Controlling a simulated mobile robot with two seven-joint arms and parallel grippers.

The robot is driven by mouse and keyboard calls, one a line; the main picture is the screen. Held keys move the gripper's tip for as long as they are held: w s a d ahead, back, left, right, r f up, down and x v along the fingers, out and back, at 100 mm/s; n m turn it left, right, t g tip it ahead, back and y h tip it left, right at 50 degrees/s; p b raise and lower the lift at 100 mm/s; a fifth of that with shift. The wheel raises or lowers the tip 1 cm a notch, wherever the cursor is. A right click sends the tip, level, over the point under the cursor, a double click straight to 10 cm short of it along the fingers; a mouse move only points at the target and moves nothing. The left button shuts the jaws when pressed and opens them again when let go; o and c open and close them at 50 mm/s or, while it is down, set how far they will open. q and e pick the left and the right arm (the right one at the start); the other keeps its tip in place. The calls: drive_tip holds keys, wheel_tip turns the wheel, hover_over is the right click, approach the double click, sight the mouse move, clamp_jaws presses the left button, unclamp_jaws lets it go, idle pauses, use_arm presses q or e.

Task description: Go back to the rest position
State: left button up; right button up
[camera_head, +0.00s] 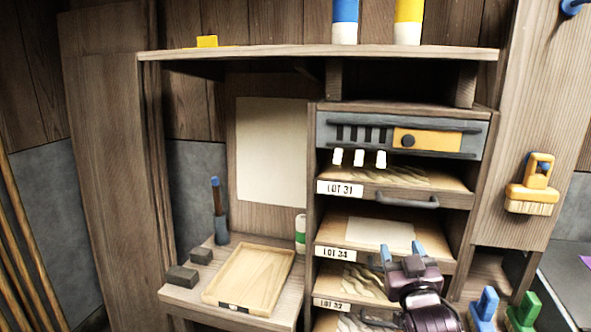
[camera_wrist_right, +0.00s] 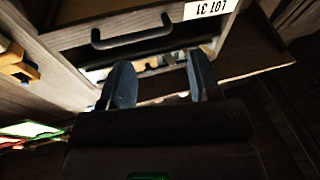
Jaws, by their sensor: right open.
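My right gripper (camera_head: 403,250) is at the lower right of the head view, in front of the shelves labelled LOT 34 (camera_head: 335,253) and LOT 32 or similar (camera_head: 331,303). Its two blue fingers point up and are apart, with nothing seen between them. In the right wrist view the open gripper (camera_wrist_right: 160,82) shows its fingers below the dark handle (camera_wrist_right: 130,37) of the LOT 31 drawer, in an upside-down picture. I cannot tell whether the fingers touch anything there. My left gripper is not in view.
The LOT 31 drawer (camera_head: 405,201) is above my right gripper. A wooden tray (camera_head: 213,298) lies on the lower left bench. An orange brush (camera_head: 531,190) hangs on the right panel. Blue (camera_head: 484,306) and green (camera_head: 524,309) objects stand at the lower right. Bottles stand on the top shelf (camera_head: 280,52).

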drive_tip(key=s+d+f+g, duration=0.3)
drive_tip(key=s+f+g, duration=0.1)
drive_tip(key=s+f, duration=1)
drive_tip(key=s+d+f+g, duration=0.3)
drive_tip(key=s+f+g, duration=0.1)
drive_tip(key=s+f, duration=1)
wheel_tip(320, 180, down, 4)
drive_tip(key=shift+d+r, duration=0.15)
drive_tip(key=shift+s, duration=0.1)
